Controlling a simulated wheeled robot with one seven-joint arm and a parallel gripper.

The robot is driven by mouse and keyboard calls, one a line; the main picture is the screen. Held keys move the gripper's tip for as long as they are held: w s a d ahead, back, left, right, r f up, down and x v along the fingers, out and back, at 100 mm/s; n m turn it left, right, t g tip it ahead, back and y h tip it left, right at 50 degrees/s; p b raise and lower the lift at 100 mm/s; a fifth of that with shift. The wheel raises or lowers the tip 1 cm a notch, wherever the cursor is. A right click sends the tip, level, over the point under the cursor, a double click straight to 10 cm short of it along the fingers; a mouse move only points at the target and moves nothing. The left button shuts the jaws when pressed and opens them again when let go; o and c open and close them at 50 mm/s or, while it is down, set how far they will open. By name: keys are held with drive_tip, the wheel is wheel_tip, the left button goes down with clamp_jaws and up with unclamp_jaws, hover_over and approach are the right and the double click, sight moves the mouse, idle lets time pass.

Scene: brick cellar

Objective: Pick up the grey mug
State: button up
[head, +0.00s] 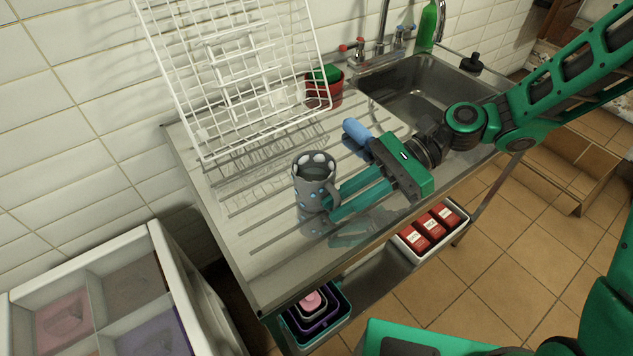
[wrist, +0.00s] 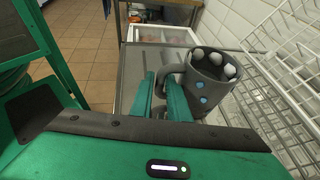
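The grey mug (head: 309,185) with light blue dots stands upright on the steel draining board (head: 262,238). Its handle faces my gripper. In the wrist view the mug (wrist: 206,88) is just right of the fingers. My gripper (head: 334,203) is low over the board, to the right of the mug, with its two teal fingers apart. In the wrist view the fingers (wrist: 162,80) reach either side of the handle, with a gap between them. Whether a finger touches the handle or mug is unclear.
A white wire rack (head: 235,80) stands behind the mug. Red and green cups (head: 325,88), a blue item (head: 356,130) and the sink (head: 420,92) are further right. A divided crate (head: 98,285) is at the lower left. The board's front left is clear.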

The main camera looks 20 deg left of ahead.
sight(319, 228)
drive_tip(key=shift+x, duration=2.55)
drive_tip(key=shift+f, duration=0.15)
clamp_jaws()
drive_tip(key=shift+w, duration=0.1)
